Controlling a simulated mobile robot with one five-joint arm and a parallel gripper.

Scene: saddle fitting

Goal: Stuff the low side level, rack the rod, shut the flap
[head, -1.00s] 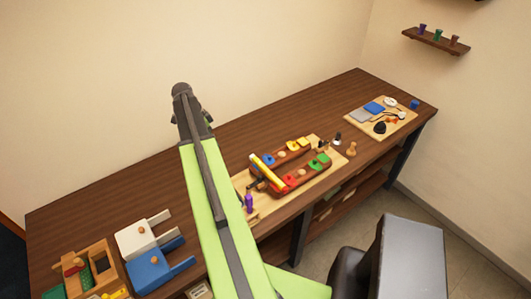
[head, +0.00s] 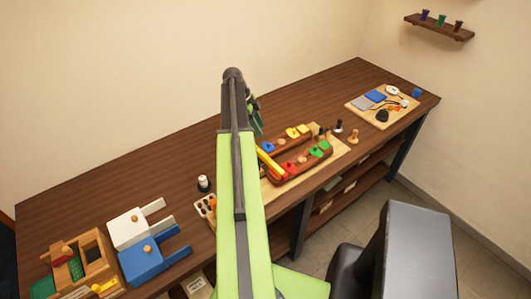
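The saddle is a reddish-brown, two-sided body (head: 285,178) on a light wooden board (head: 338,147) at mid-table. Yellow, blue, red and green pieces sit along its two sides. A yellow rod-like bar (head: 268,163) lies across its left end, partly hidden by my arm. I cannot tell which piece is the flap or which side is lower. My gripper (head: 257,122) is at the far end of my green arm, above the table behind and left of the saddle. Its fingers are small and mostly hidden behind the arm; a dark green part shows there, and I cannot tell whether it is held.
A holed holder (head: 203,212) and a black-and-white knob (head: 204,183) stand left of my arm. White (head: 127,229) and blue (head: 150,262) forked blocks and a wooden box (head: 70,276) fill the left end. A tool board (head: 367,115) lies far right. The back strip is clear.

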